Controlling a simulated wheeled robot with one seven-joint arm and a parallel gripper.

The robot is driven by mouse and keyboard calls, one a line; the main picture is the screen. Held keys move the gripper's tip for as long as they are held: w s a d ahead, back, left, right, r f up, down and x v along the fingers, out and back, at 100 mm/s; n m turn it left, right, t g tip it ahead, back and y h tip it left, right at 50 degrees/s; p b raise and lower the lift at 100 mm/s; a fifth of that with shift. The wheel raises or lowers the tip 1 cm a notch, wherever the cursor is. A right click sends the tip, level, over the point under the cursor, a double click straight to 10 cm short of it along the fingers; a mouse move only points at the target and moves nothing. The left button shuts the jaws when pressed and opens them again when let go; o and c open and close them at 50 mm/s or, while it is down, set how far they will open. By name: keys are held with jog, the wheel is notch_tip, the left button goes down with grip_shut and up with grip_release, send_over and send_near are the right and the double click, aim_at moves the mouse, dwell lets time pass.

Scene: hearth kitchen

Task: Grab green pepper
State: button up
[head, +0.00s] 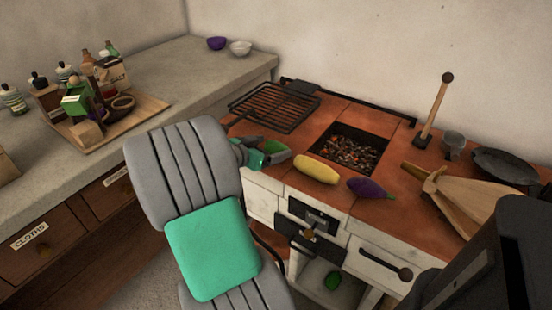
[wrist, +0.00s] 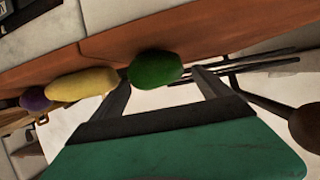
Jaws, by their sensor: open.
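The green pepper (head: 277,148) lies on the reddish-brown stove top near its front left edge, partly hidden by my gripper in the head view. My gripper (head: 266,152) is right at it, coming from the left. In the wrist view the pepper (wrist: 155,68) sits at the tips of my gripper (wrist: 160,84). The two fingers are spread apart, one on each side of it, with nothing clamped. I cannot tell how deep the pepper is between them.
A yellow vegetable (head: 316,168) and a purple eggplant (head: 371,188) lie to the right along the edge. A grill rack (head: 273,106) is behind. An ember pit (head: 347,150) is right of it. Another green item (head: 332,281) is on the shelf below.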

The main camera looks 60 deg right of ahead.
aim_at(282, 144)
jog(key=x, duration=0.5)
jog(key=shift+s+d+f+b, duration=0.1)
jog(key=shift+s+d+b, duration=0.15)
jog(key=shift+d+b, duration=0.1)
jog(key=shift+a, duration=0.15)
jog(key=c, duration=1.1)
jog(key=shift+c, duration=0.6)
